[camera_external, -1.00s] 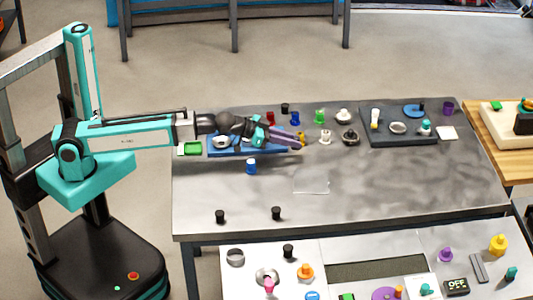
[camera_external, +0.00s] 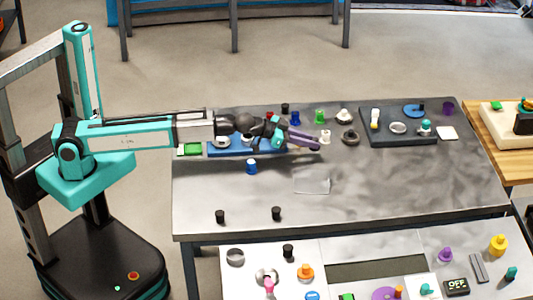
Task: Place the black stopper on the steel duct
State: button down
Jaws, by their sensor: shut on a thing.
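My gripper (camera_external: 312,143), with long purple fingers, is over the back middle of the steel table, right of the blue tray (camera_external: 250,151). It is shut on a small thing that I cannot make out. Black stoppers stand upright on the table at front left (camera_external: 220,216), front centre (camera_external: 276,213) and the back (camera_external: 285,107). A metal ring (camera_external: 222,142) sits on the blue tray, partly hidden by my arm. Another pale ring (camera_external: 398,128) lies on the dark tray (camera_external: 385,141). I cannot tell which is the steel duct.
A white knob (camera_external: 325,137) and a dark round piece (camera_external: 350,138) stand close right of my fingers. A blue stopper (camera_external: 252,166) stands in front of the blue tray. The table's front right is clear. A lower bench (camera_external: 340,245) holds several small parts.

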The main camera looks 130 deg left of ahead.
aim_at(309, 157)
jog(key=shift+f, duration=0.1)
jog(key=shift+f, duration=1.65)
jog(key=shift+f, duration=0.15)
jog(key=c, duration=1.6)
grip_release()
jog(key=shift+c, duration=0.2)
jog(key=shift+r, duration=0.2)
